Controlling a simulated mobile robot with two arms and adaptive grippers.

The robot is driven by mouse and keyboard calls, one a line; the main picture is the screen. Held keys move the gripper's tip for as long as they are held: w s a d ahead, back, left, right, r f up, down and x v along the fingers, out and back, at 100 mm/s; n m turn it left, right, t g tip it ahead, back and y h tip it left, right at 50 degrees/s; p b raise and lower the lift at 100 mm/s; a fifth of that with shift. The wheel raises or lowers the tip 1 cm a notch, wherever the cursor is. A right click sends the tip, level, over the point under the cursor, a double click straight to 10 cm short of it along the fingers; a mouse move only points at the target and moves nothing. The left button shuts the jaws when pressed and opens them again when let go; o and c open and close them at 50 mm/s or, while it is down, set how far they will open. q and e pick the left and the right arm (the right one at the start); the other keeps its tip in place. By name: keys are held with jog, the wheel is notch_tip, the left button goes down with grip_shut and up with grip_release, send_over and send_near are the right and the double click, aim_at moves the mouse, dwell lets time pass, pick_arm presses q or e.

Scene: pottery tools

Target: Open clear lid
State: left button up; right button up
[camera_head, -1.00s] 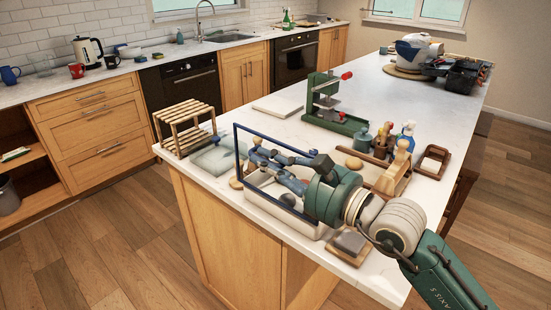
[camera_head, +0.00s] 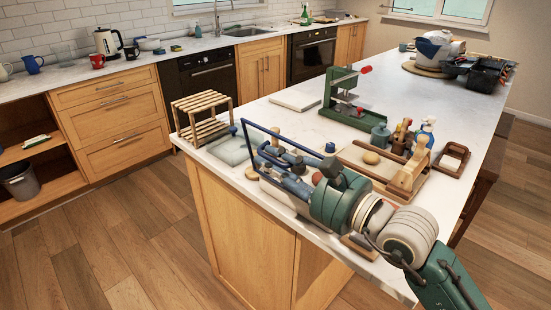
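A clear lid with a blue frame (camera_head: 283,138) stands raised and tilted over a pale box (camera_head: 285,203) at the near corner of the island. Its see-through pane is hard to make out. My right gripper (camera_head: 268,162) reaches in from the lower right, with its blue-grey fingers at the lid frame, over the box. The fingers look spread apart, and I see nothing held between them. Whether they touch the frame I cannot tell. My wrist hides part of the box and its right side. My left gripper is not in view.
A green press (camera_head: 345,100) stands behind. A wooden tray (camera_head: 408,178), bottles and a small wooden frame (camera_head: 452,158) are to the right.

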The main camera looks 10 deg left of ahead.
jog(key=shift+o, duration=0.8)
jog(key=shift+w+f, duration=0.1)
jog(key=shift+f, duration=0.05)
jog(key=shift+d, duration=0.3)
jog(key=v, duration=1.1)
jog(key=shift+s, duration=0.3)
jog(key=shift+d, duration=0.2)
